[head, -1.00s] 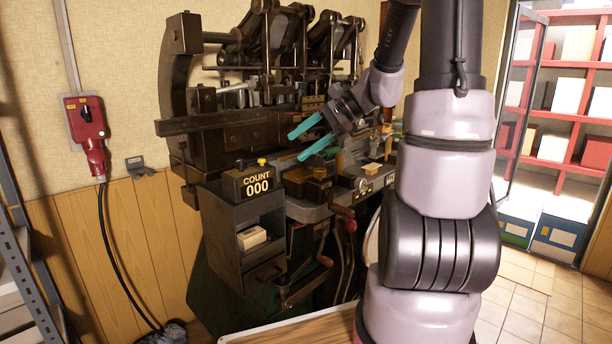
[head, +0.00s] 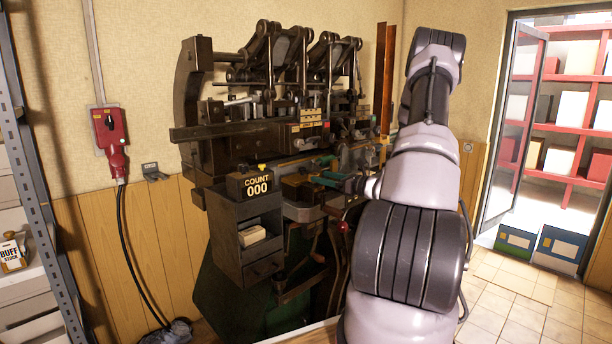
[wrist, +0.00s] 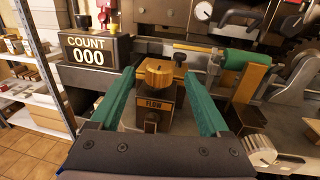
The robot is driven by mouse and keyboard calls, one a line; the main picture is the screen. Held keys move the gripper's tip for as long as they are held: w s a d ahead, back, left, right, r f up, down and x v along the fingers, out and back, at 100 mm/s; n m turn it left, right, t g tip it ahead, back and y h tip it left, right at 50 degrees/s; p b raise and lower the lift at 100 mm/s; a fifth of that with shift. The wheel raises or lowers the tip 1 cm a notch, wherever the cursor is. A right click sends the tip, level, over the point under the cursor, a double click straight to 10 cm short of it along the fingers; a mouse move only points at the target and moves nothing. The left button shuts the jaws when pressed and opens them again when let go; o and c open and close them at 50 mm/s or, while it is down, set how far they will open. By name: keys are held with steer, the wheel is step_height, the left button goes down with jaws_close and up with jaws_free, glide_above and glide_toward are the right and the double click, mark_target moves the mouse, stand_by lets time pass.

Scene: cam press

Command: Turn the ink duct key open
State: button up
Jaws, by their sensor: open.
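No label naming an ink duct key is readable, but this knob looks like the key. My gripper (wrist: 160,80) is open, with one teal finger on each side of the knob and block. I see a gap between each finger and the knob, and the jaws hold nothing. In the head view my gripper (head: 320,171) is low at the front of the press (head: 225,150), and the knob is not clear there.
The "COUNT 000" box (wrist: 92,52) is left of the gripper. A green roller (wrist: 244,62) and a silver knurled knob (wrist: 262,150) are to its right. A small black knob (wrist: 180,60) stands just behind. A red switch box (head: 110,130) is on the wall.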

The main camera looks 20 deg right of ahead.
mark_target(307, 183)
steer(key=x, duration=0.7)
steer(key=shift+w+a, duration=0.2)
steer(key=shift+w, duration=0.15)
jaws_close()
